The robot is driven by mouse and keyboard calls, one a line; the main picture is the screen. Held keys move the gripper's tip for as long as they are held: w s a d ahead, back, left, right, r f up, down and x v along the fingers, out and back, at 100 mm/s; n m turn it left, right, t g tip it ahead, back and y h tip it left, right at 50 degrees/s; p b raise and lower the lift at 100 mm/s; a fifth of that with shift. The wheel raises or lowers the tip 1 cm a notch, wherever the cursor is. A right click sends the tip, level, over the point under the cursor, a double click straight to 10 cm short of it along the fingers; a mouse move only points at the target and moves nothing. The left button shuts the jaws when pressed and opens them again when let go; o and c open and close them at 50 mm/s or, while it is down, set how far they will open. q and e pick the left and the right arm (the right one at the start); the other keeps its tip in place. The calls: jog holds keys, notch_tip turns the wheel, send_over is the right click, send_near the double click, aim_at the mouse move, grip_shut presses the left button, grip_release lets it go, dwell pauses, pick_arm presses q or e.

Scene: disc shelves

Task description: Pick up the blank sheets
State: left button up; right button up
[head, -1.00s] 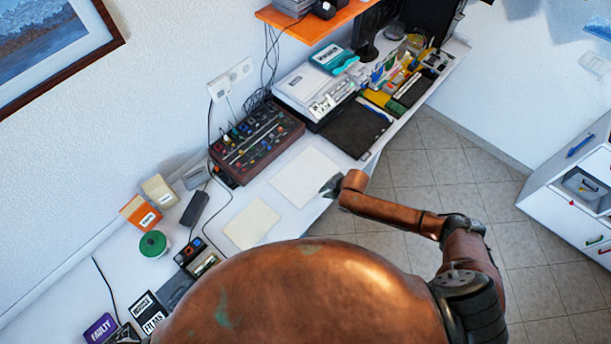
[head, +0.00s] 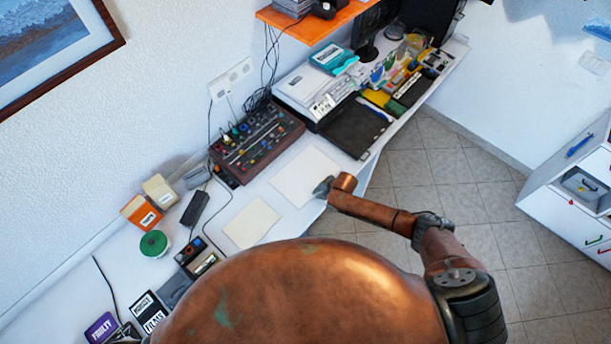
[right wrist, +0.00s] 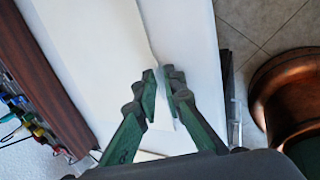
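A white blank sheet or thin stack of sheets (head: 300,178) lies flat on the desk, in front of the box with knobs. A second, cream-coloured sheet or stack (head: 252,223) lies to its lower left. My right gripper (head: 323,187) is at the white sheet's near right edge. In the right wrist view, the white sheet (right wrist: 95,50) fills the left and middle, and its edge runs between my two fingertips (right wrist: 161,78). The fingers are close together with a narrow gap still visible. My left gripper is not in view.
The brown box with knobs (head: 257,143) stands behind the white sheet. A black tray (head: 354,128) and a white printer-like device (head: 313,90) are to its upper right. Small boxes and a green roll (head: 154,243) stand left. The desk's front edge is close to my right gripper.

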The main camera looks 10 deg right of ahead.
grip_shut()
jog(key=shift+r, duration=0.1)
dwell(0.3)
